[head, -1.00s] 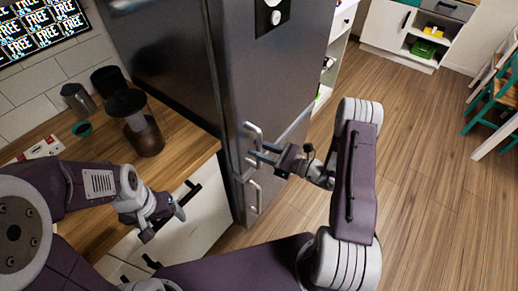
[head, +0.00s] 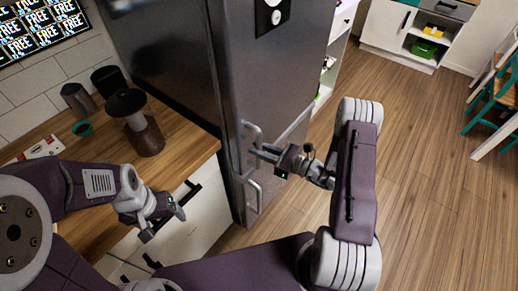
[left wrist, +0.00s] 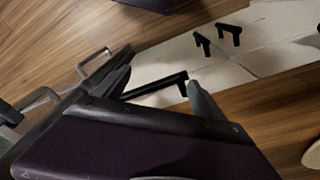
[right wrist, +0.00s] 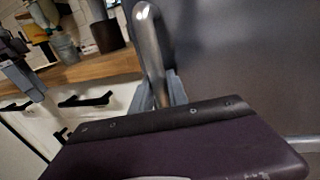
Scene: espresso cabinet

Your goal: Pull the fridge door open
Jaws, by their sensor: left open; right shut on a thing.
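The tall dark grey fridge (head: 275,75) stands in the middle of the head view. Its upper handle (head: 250,134) and lower handle (head: 254,193) are bright vertical metal bars. My right gripper (head: 257,152) is shut on the upper handle near its lower end. In the right wrist view the handle (right wrist: 149,45) stands between the gripper's fingers (right wrist: 160,95). I cannot make out a clear gap at the door's edge. My left gripper (head: 164,222) is open and empty in front of the white drawers, left of the fridge.
A wooden counter (head: 95,190) left of the fridge holds a grinder (head: 146,135), dark canisters and a teal ring. White drawers (head: 205,215) with black handles are below it. Open wooden floor (head: 430,190) lies to the right, with a teal chair (head: 485,100) beyond.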

